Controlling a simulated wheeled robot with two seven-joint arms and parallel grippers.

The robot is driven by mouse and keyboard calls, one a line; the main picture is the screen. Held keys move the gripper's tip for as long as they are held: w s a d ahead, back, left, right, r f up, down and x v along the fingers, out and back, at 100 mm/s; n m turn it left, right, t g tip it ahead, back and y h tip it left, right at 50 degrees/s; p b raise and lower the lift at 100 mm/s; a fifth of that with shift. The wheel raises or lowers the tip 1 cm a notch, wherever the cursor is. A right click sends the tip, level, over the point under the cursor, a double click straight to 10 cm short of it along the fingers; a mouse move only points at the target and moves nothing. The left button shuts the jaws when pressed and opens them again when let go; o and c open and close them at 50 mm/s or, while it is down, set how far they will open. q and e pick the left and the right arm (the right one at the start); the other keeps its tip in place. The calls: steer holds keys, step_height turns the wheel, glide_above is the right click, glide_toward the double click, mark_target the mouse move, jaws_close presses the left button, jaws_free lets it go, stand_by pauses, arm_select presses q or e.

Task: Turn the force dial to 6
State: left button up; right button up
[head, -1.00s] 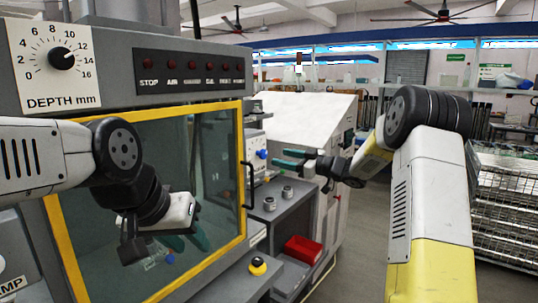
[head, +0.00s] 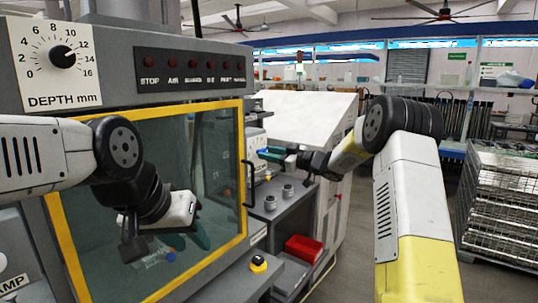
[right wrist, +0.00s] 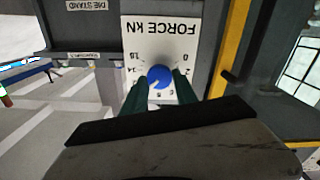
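The force dial (right wrist: 159,77) is a round blue knob on a white plate marked FORCE KN (right wrist: 160,33), upside down in the right wrist view. My right gripper (right wrist: 160,82) has its two dark green fingers on either side of the knob, with narrow gaps seeming to show. Its pointer setting is too small to tell. In the head view my right gripper (head: 271,155) is at the white panel and mostly hides the dial. My left gripper (head: 187,240) is empty, fingers apart, in front of the glass door.
A depth dial (head: 62,56) and a row of red buttons (head: 190,79) are on the machine's upper face. The yellow-framed door (head: 241,150) has a black handle near my right gripper.

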jaws_close()
steer(key=shift+s+a+f+n, duration=0.1)
steer(key=shift+f+n, duration=0.05)
steer(key=shift+n, duration=3.55)
steer(key=shift+s+f+n, duration=0.1)
steer(key=shift+n, duration=3.6)
steer(key=o, duration=0.9)
jaws_free()
